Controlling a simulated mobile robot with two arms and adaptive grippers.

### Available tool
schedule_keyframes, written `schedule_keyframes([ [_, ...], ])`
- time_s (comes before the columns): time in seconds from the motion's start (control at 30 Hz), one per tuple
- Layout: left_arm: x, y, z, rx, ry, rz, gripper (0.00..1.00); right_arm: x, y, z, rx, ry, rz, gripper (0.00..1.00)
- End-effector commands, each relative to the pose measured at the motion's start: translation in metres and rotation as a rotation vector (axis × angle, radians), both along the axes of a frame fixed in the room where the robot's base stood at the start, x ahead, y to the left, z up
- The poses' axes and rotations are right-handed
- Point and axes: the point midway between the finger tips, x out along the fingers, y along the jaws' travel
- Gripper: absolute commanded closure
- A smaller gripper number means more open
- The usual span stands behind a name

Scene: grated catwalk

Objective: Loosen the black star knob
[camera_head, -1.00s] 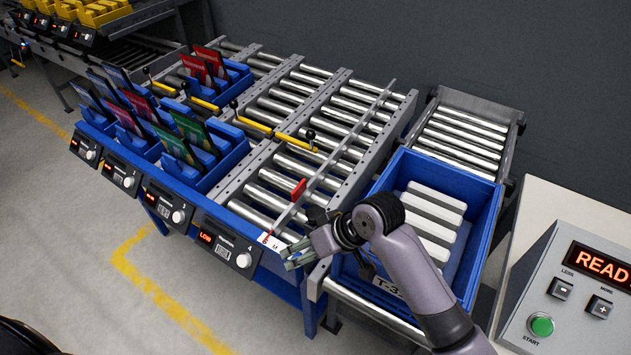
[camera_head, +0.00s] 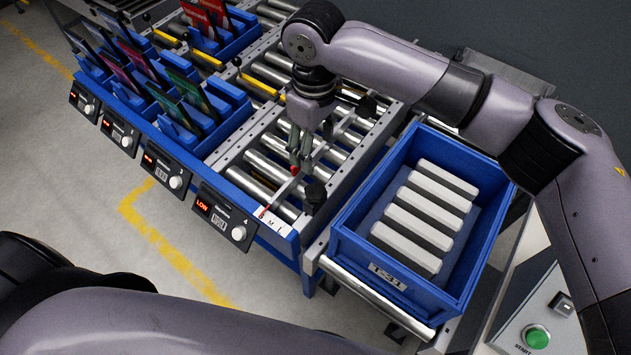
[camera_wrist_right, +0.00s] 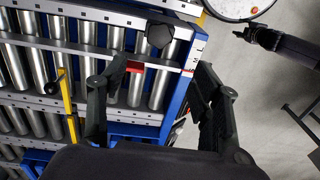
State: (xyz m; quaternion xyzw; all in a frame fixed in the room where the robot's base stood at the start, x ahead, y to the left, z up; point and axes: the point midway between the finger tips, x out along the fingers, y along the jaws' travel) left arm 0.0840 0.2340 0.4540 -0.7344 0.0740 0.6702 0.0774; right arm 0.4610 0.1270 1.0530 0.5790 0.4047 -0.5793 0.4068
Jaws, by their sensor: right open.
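The black star knob (camera_head: 315,195) stands at the front end of the roller lane, near the white scale label. It also shows as a dark lobed knob in the right wrist view (camera_wrist_right: 159,35). My right gripper (camera_head: 299,166) points down over the lane's rail, behind and slightly left of the knob. Its fingers are apart and empty, and the knob lies beyond the fingertips in the right wrist view (camera_wrist_right: 162,75). A red pointer (camera_wrist_right: 135,66) shows by one finger.
A blue tote (camera_head: 349,246) with white-and-dark packs stands right of the knob. Blue bins with coloured cards (camera_head: 180,115) stand left. A control box with a green button (camera_head: 536,337) is at lower right.

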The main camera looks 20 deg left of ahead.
Motion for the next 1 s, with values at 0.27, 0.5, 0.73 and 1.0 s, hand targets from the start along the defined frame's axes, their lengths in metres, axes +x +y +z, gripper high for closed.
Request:
schedule_keyframes([
  [0.27, -0.004, 0.0, 0.013, 0.001, 0.007, 0.0, 0.6, -0.001, -0.001, -0.06, -0.002, 0.004, -0.003, 0.41],
  [0.5, 0.001, 0.0, 0.022, 0.0, 0.0, 0.0, 0.6, -0.001, 0.0, -0.11, 0.0, 0.003, -0.001, 0.41],
  [0.73, 0.002, 0.0, 0.027, 0.0, -0.003, 0.0, 0.6, 0.0, 0.0, -0.141, 0.002, 0.002, -0.001, 0.41],
  [1.0, 0.003, 0.0, 0.027, 0.0, -0.004, 0.0, 0.6, 0.0, 0.0, -0.149, 0.003, -0.001, 0.0, 0.41],
])
